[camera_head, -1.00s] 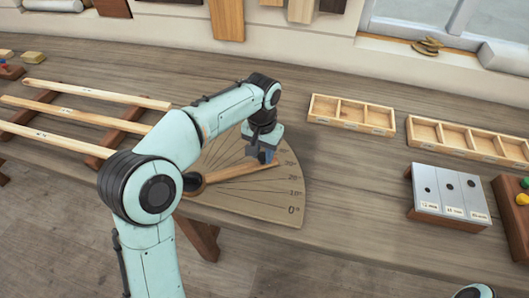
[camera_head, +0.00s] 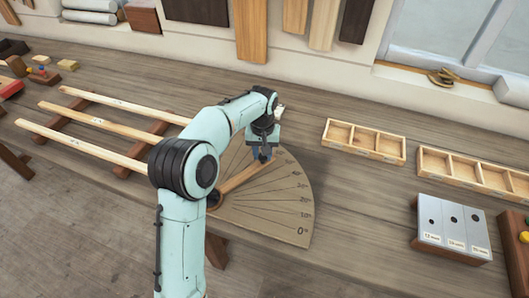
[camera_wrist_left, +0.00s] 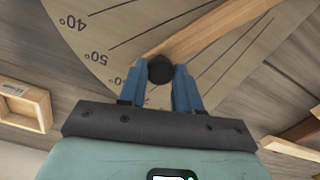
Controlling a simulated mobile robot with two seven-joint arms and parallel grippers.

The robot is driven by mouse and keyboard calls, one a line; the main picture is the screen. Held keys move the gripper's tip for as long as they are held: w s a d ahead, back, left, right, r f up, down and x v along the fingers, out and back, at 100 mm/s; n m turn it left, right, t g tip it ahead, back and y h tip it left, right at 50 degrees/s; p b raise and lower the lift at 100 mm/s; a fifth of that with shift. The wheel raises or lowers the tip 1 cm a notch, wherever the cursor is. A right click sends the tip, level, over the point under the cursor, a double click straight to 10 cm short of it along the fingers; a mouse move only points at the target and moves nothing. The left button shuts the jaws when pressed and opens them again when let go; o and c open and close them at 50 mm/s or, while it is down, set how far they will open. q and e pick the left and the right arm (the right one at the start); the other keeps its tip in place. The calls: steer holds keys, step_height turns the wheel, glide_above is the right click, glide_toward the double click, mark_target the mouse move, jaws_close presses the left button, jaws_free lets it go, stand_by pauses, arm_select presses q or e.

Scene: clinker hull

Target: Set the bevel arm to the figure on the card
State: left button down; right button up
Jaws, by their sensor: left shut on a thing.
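The wooden bevel arm (camera_head: 238,179) lies across a fan-shaped degree board (camera_head: 262,212) on the bench, marked from 0° upward. My left gripper (camera_head: 263,157) is over the arm's outer end. In the left wrist view its blue fingers (camera_wrist_left: 160,70) are shut on the black knob (camera_wrist_left: 160,69) of the bevel arm (camera_wrist_left: 215,32). There the arm lies past the 50° line, close to the 60° label, which my left finger partly crowds. The exact reading cannot be told. I see no card with a figure. My right gripper is out of view.
Wooden slats (camera_head: 95,125) lie on supports to the left. Two compartment trays stand behind right, one (camera_head: 364,140) nearer the board. A grey block with holes and labels (camera_head: 452,228) is at the right. The bench between board and block is clear.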

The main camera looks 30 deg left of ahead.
arm_select(q)
steer(key=c, duration=0.8)
jaws_free()
steer(key=shift+r, duration=0.15)
step_height(320, 180, up, 13)
steer(key=shift+r+p, duration=0.1)
steer(key=shift+p, duration=1.1)
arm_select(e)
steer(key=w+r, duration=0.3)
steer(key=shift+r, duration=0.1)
